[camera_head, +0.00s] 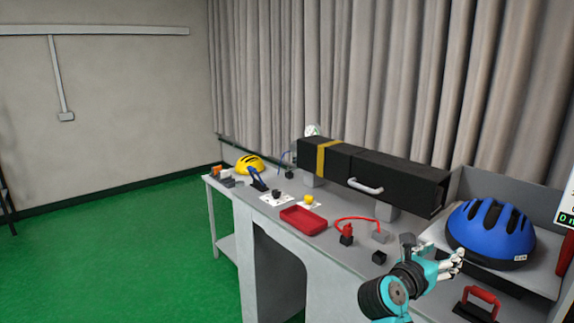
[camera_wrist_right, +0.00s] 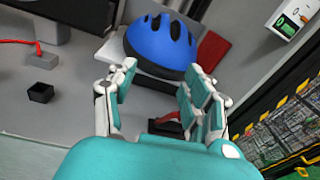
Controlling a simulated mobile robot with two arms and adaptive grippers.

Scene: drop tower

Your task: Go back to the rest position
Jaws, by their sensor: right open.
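My right gripper (camera_head: 452,262) is at the front right of the bench in the head view, in front of the blue helmet (camera_head: 492,232). In the right wrist view, my right gripper (camera_wrist_right: 160,92) has its fingers spread apart with nothing between them. The blue helmet also shows beyond the fingertips (camera_wrist_right: 160,42), apart from them as far as I can tell. My left gripper is in neither view.
The grey bench (camera_head: 262,222) holds a long black box (camera_head: 400,178) with a yellow band, a red tray (camera_head: 303,220), a yellow helmet (camera_head: 250,163) and a red-handled block (camera_head: 478,303). Green floor (camera_head: 120,255) is clear at left. A curtain (camera_head: 380,80) hangs behind.

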